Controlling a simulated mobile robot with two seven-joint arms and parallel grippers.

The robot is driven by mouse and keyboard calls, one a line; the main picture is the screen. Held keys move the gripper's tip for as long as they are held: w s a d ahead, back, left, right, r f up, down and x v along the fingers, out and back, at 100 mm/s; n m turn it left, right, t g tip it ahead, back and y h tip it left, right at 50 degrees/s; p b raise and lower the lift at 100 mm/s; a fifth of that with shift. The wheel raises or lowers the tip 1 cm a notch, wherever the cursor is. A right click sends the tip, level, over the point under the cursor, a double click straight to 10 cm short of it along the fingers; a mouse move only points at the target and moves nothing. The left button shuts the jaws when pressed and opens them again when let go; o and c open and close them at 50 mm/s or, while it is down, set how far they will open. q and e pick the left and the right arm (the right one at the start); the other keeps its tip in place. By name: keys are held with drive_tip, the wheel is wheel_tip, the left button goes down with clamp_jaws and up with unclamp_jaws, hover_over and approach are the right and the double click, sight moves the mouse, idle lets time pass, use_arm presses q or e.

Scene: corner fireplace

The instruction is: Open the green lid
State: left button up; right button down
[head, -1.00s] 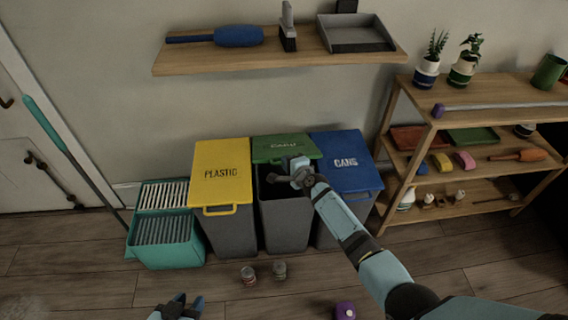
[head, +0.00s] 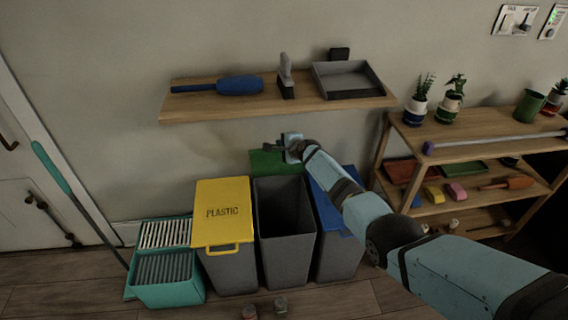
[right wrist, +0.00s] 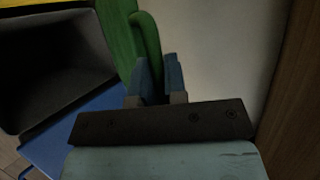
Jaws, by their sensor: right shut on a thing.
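The green lid (head: 277,162) of the middle bin is swung up and stands open behind it, against the wall side. The grey middle bin (head: 286,225) shows an open, dark inside. My right gripper (head: 287,148) is at the top of the lid. In the right wrist view the green handle (right wrist: 148,45) of the lid runs down between the blue fingers (right wrist: 158,78), which are shut on it. My left gripper is not in view.
The yellow-lidded plastic bin (head: 223,205) stands left and a blue-lidded bin (head: 326,192) right, partly behind my arm. A wall shelf (head: 210,106) is just above. A wooden rack (head: 475,128) stands at the right.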

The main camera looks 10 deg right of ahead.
drive_tip(key=shift+w+r+b, duration=0.3)
drive_tip(key=shift+w, duration=0.3)
drive_tip(key=shift+w+r+b, duration=0.25)
drive_tip(key=shift+w+r, duration=0.05)
drive_tip(key=shift+w, duration=0.3)
drive_tip(key=shift+w+r, duration=0.1)
drive_tip(key=c, duration=1.2)
unclamp_jaws()
